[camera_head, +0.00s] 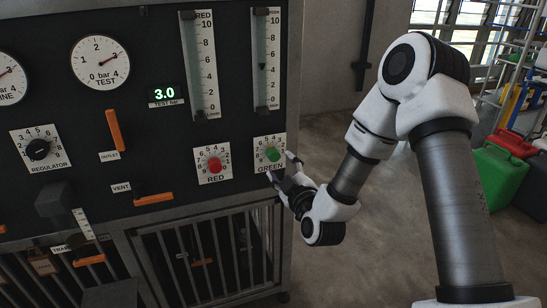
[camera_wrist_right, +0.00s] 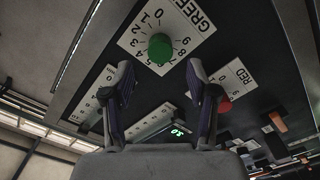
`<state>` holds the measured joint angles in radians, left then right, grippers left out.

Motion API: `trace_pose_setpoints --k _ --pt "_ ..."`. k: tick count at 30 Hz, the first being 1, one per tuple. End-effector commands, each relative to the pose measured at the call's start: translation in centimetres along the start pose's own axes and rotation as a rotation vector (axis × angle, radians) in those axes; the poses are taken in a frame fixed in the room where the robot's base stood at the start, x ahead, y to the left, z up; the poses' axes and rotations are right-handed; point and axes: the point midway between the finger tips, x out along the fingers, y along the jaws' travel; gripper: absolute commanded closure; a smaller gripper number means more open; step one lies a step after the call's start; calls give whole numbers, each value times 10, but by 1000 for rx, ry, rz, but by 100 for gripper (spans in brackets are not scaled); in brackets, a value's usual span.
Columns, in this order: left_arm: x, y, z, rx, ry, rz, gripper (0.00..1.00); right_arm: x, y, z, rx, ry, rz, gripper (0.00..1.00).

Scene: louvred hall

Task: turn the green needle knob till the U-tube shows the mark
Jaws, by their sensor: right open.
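The green knob (camera_head: 272,154) sits on a white numbered dial plate labelled GREEN, low on the right of the dark panel. In the right wrist view the knob (camera_wrist_right: 160,48) lies just beyond and between my fingertips. My right gripper (camera_head: 281,166) is open in front of the knob, and its fingers (camera_wrist_right: 158,75) stand apart with nothing between them. I see no contact with the knob. The right-hand tube (camera_head: 273,60) stands above the knob, with a scale up to 10 and a small black pointer near 6. Its liquid level is too small to read. My left gripper does not show.
The red knob (camera_head: 214,165) is close on the left of the green one, under the RED tube (camera_head: 200,65). The orange vent handle (camera_head: 153,199) and outlet handle (camera_head: 115,130) stick out farther left. A display (camera_head: 165,94) reads 3.0. A barred frame (camera_head: 205,260) lies below.

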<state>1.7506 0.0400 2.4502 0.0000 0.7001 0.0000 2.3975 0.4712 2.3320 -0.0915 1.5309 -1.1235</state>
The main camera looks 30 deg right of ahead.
Motion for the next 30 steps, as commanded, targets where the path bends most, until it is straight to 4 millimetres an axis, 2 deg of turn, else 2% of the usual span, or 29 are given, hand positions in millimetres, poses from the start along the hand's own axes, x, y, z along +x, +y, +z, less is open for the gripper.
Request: trace_pose_setpoints --k 9,14,22,28,29,30 --pt "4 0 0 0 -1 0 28 45 -1 1 -1 0 1 42" --pt "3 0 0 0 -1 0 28 48 0 0 -1 -1 0 42" --pt "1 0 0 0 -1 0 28 64 0 0 0 0 0 42" --pt "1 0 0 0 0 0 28 65 0 0 0 -1 0 42" --pt "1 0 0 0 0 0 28 65 0 0 0 0 0 45" --pt "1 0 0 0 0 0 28 65 0 0 0 0 0 59"
